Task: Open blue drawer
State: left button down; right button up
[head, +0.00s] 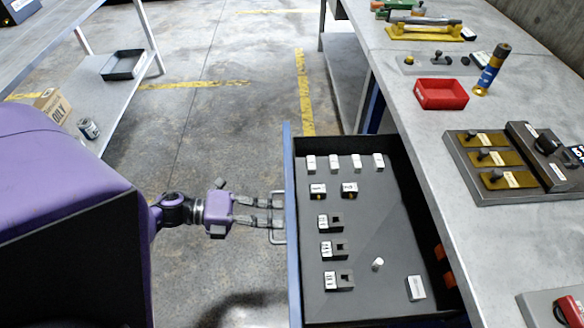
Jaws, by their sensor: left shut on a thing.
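The blue drawer (291,230) is pulled out from under the grey workbench on the right. Its blue front panel faces left, and its dark inside shows from above. A metal bar handle (276,236) sticks out from the front panel. My left gripper (270,211) reaches in from the left, and its two fingers are shut on this handle. The exact contact at the fingertips is small and hard to see. Inside the drawer lie several small white-topped blocks (330,223) and a small white cylinder (377,264). My right gripper is not in view.
The workbench top (420,130) holds a red bin (441,93), a yellow-and-blue bottle (490,70) and a panel of yellow switches (495,160). A shelf on the left holds a black tray (123,65), a cardboard box (52,104) and a can (89,128). The concrete floor between is clear.

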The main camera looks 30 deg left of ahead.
pick_arm(q)
jog(key=shift+v, duration=0.75)
jog(key=shift+f, duration=0.1)
jog(key=c, duration=2.1)
grip_release()
jog(key=v, duration=1.2)
